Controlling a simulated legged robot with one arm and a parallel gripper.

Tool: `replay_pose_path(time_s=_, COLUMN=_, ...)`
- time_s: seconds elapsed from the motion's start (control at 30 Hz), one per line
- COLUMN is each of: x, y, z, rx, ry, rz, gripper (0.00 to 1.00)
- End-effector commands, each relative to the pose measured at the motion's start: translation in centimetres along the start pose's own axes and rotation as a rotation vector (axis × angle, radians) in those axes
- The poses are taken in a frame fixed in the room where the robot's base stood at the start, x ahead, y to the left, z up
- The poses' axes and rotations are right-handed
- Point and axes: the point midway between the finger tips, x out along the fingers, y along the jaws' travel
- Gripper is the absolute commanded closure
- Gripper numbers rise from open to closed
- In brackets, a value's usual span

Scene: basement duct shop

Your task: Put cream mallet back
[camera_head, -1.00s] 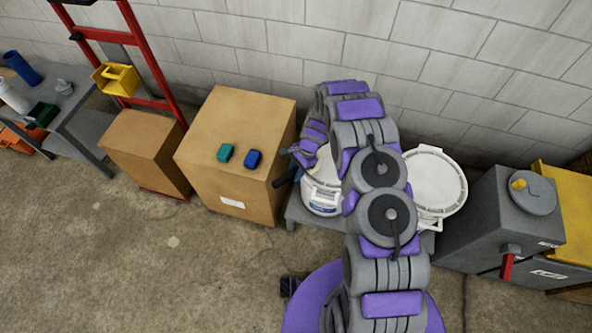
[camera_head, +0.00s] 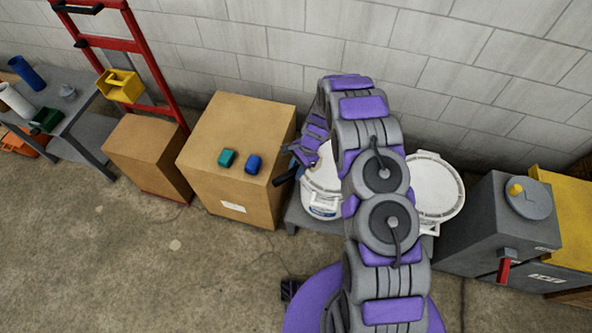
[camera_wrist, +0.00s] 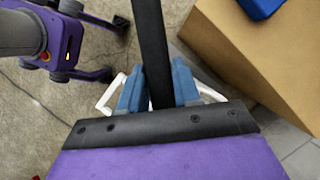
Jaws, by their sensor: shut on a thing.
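My gripper (camera_wrist: 158,84) is shut on a black handle (camera_wrist: 151,40), with one blue-grey finger on each side of it. The handle runs from between the fingers to the top edge of the wrist view. No cream mallet head shows in either current view, so I cannot confirm what the handle belongs to. In the head view my gripper (camera_head: 304,152) is beside the right side of the large cardboard box, above the left white bucket. A dark handle end (camera_head: 285,177) sticks out there toward the box.
The large cardboard box (camera_head: 236,135) carries a teal block (camera_head: 227,158) and a blue block (camera_head: 253,164). White buckets (camera_head: 322,185) (camera_head: 436,185) stand on a low grey platform (camera_head: 297,216). A grey machine (camera_head: 490,225) is at right, a red hand truck (camera_head: 152,60) at left. Front-left floor is clear.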

Motion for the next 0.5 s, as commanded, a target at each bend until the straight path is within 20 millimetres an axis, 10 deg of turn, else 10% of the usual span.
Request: replay_pose_path(time_s=0.5, x=-1.9, y=-0.1, z=0.8, rx=0.0, ry=0.0, rz=0.001, gripper=1.0)
